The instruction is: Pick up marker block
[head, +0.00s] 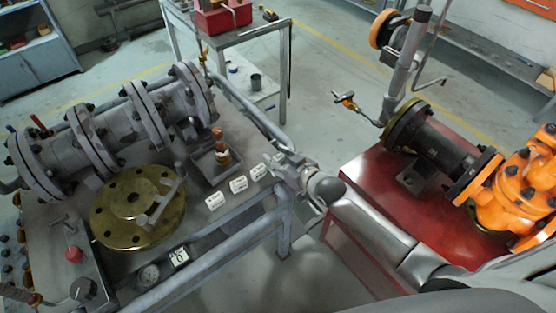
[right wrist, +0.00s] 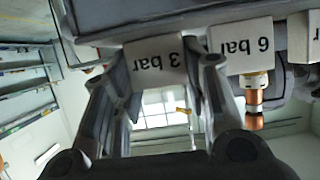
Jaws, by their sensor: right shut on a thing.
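Several small white marker blocks stand in a row along the right edge of the workbench, with one block (head: 215,200) at the near end and another (head: 238,184) beyond it. My right gripper (head: 283,166) is at the far end of this row. In the right wrist view, which appears upside down, its fingers are closed on the sides of the block marked "3 bar" (right wrist: 155,60). The block marked "6 bar" (right wrist: 240,47) is just beside the right finger, with part of another block at the picture's edge. I cannot tell whether the held block still touches the bench. My left gripper is not in view.
A grey flanged pipe (head: 110,130) and a brass flange (head: 130,205) lie on the bench. A small tray (head: 204,172) with a copper-coloured fitting is close to the row. A red table (head: 362,185) with an orange valve (head: 510,190) stands at right, across open floor.

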